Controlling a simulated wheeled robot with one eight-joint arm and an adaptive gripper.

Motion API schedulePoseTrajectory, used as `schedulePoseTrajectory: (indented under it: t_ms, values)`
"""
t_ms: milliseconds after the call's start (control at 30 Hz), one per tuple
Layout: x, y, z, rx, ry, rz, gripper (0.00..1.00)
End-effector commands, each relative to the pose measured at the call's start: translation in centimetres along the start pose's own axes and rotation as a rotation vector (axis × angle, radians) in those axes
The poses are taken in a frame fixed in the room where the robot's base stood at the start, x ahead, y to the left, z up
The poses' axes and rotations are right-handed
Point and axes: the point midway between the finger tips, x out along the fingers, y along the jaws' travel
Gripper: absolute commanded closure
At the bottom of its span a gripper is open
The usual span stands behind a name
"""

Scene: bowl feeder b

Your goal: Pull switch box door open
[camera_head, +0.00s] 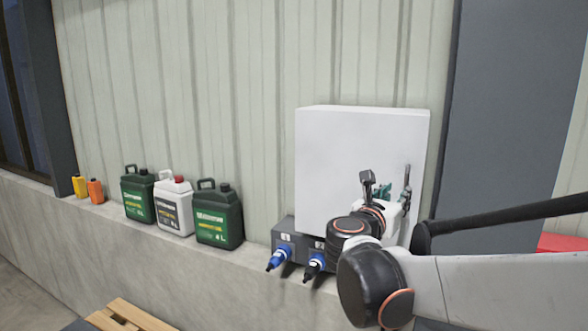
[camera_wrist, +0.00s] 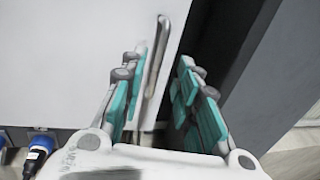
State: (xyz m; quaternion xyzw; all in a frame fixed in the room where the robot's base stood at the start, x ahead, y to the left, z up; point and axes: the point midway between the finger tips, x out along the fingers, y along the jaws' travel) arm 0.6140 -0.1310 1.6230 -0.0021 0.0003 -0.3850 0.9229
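The white switch box (camera_head: 345,150) is fixed against the wall, and its door looks closed. In the wrist view the pale door (camera_wrist: 70,65) fills the left side, with a slim upright metal handle (camera_wrist: 157,65) near its right edge. My gripper (camera_head: 387,185) is in front of the box's right side. In the wrist view my gripper (camera_wrist: 160,75) is open, with teal pads on both fingers. The handle shows between the fingers, with visible gaps on both sides. I cannot tell how deep it sits between them.
Blue and black plugs (camera_head: 280,256) stick out of a grey socket unit (camera_head: 290,238) below the box. Several canisters (camera_head: 218,215) and small bottles (camera_head: 95,191) stand on the ledge to the left. A dark grey pillar (camera_head: 497,110) stands right of the box. A wooden pallet (camera_head: 128,317) lies lower left.

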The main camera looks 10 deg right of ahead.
Motion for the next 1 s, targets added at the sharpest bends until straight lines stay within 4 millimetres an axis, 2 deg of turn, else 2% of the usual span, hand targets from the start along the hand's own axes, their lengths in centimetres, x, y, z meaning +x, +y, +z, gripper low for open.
schedulePoseTrajectory:
  t_ms: [33,200,433,600,900,967,1000]
  values:
    - [1.2,-0.1,0.1,0.0,0.0,-0.005,0.71]
    - [4.5,-0.1,0.1,0.001,0.001,-0.004,0.71]
    - [7.8,0.0,0.1,0.002,0.001,-0.002,0.71]
    - [8.9,0.0,0.0,0.002,0.001,0.0,0.71]
    - [9.0,0.0,0.0,0.002,0.001,0.0,0.71]
    - [9.0,0.0,0.0,0.002,0.001,0.0,0.82]
    - [9.0,0.0,0.0,0.002,0.001,0.0,0.91]
